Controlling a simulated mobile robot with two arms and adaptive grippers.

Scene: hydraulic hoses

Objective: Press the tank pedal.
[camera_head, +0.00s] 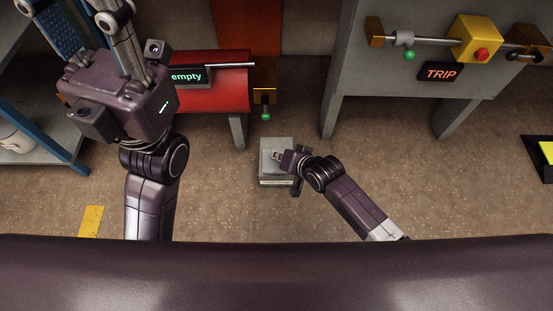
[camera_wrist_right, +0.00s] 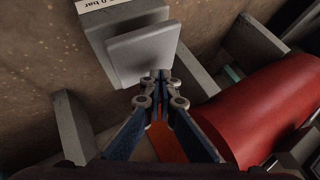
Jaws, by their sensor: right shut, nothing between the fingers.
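The pedal is a grey box-shaped unit (camera_head: 270,146) on the floor, right of the red tank (camera_head: 225,95). In the right wrist view its tilted grey plate (camera_wrist_right: 145,50) stands ahead of my fingers, and a white label (camera_wrist_right: 100,4) ending in "0 bar" tops it. My right gripper (camera_head: 277,156) is shut and empty, over the pedal in the head view. Its tips (camera_wrist_right: 160,75) overlap the plate's lower edge in the wrist view; I cannot tell whether they touch. My left gripper (camera_head: 68,6) is open at the upper left, its tips cut off by the frame.
The tank bears an "empty" sign (camera_head: 186,76). A grey stand (camera_head: 375,80) at right carries a "TRIP" sign (camera_head: 441,73) and a yellow box with a red button (camera_head: 482,55). A blue-framed shelf (camera_head: 40,148) is at left. Floor between pedal and stand is clear.

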